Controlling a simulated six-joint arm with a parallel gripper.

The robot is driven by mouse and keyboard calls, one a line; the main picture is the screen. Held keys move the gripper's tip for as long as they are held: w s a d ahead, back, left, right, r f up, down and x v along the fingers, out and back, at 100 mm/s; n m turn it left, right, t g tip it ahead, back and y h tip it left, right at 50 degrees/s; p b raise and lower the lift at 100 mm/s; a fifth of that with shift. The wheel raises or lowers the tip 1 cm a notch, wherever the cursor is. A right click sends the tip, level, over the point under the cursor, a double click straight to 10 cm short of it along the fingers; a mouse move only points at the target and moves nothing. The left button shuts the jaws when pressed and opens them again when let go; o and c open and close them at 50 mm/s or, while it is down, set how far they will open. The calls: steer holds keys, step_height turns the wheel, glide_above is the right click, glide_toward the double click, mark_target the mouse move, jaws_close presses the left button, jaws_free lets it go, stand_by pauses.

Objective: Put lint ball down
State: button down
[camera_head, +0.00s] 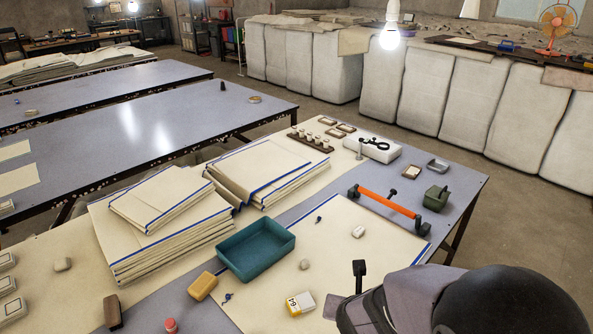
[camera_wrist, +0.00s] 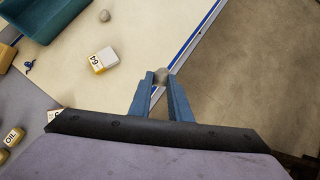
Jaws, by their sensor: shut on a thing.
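My gripper (camera_wrist: 161,82) shows blue fingers in the wrist view. It is shut on a small grey-beige lint ball (camera_wrist: 161,75) at the fingertips. Behind the ball is the blue-striped edge of a cream cloth; how high the ball is held is hard to tell. In the head view my dark arm fills the lower right and the fingertips are not clear. Another small pale ball (camera_head: 304,264) lies on the cream cloth (camera_head: 335,225); it also shows in the wrist view (camera_wrist: 104,15). A white lump (camera_head: 358,231) lies farther back on this cloth.
A teal tray (camera_head: 256,250) stands left of the cloth. A yellow-and-white box marked 64 (camera_head: 299,303), a yellow block (camera_head: 202,286) and an orange-handled bar (camera_head: 388,201) are nearby. Folded cloth stacks (camera_head: 170,235) stand at left. Bare cloth surrounds the pale ball.

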steer(key=r, duration=0.2)
steer(key=r+p, duration=0.1)
steer(key=r, duration=0.1)
steer(key=shift+d, duration=0.35)
